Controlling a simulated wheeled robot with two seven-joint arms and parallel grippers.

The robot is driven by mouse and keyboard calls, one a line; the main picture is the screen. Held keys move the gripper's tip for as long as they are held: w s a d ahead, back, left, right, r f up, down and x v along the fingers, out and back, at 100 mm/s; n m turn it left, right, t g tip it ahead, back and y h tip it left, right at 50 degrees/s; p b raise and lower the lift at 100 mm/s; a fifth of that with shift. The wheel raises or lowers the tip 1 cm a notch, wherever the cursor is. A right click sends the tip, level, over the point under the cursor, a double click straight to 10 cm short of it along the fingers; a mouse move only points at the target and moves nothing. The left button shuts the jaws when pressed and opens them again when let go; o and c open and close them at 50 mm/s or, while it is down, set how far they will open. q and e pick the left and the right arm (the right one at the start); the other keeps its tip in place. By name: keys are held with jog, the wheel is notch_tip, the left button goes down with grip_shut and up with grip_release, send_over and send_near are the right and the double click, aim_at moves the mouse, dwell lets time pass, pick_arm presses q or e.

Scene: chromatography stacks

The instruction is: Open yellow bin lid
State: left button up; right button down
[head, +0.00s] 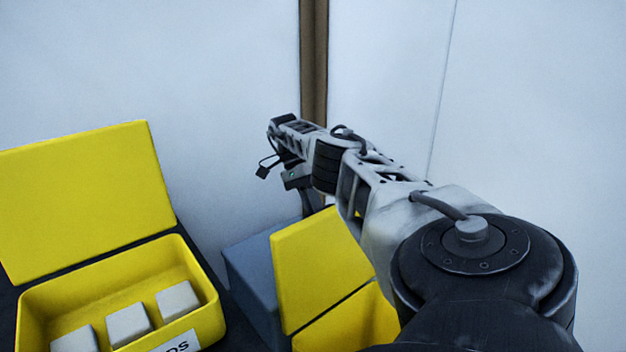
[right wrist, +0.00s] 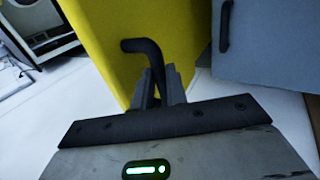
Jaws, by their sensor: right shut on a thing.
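In the head view a yellow bin (head: 386,318) stands at the lower middle with its yellow lid (head: 318,262) raised. My right arm hides part of both. In the right wrist view a yellow panel (right wrist: 185,35) fills the upper middle and carries a bent black handle (right wrist: 140,46). My right gripper (right wrist: 158,76) is shut on this handle. In the head view the fingers of my right gripper are hard to make out behind the wrist. My left gripper is not in view.
A second yellow bin (head: 208,322) at the left has its lid (head: 85,200) raised and holds three pale blocks (head: 128,325). A blue-grey box (head: 255,290) stands between the bins; a blue-grey box with a dark handle shows in the wrist view (right wrist: 270,50). A pale wall stands behind.

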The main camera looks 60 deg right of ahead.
jog(key=shift+f, duration=0.25)
jog(key=c, duration=1.4)
grip_release()
jog(key=shift+f, duration=0.1)
jog(key=shift+d, duration=0.1)
jog(key=shift+r, duration=0.2)
